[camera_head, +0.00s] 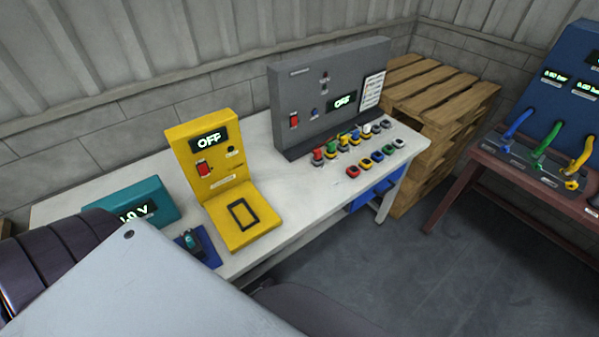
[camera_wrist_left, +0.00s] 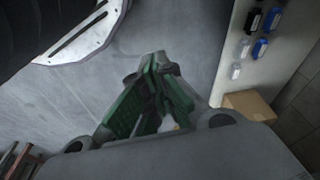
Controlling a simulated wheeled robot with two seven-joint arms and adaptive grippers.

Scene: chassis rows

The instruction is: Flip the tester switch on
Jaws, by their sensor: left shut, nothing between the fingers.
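A yellow unit (camera_head: 212,170) stands upright on the white table in the head view. Its display reads OFF, and a red rocker switch (camera_head: 204,169) is on its face. A grey panel (camera_head: 318,95) behind it to the right also shows OFF and has a red switch (camera_head: 294,121). Which one is the tester I cannot tell. My left gripper (camera_wrist_left: 158,66) shows in the left wrist view, its green-padded fingers shut and empty above the floor, away from both switches. It does not show in the head view. My right gripper is not in view.
The white table (camera_head: 262,170) also holds a teal box (camera_head: 133,204), a small blue holder (camera_head: 197,248) and several coloured connectors (camera_head: 352,137). Wooden pallets (camera_head: 442,88) stand right of it. A reddish table (camera_head: 515,180) with levers is further right. Floor between them is clear.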

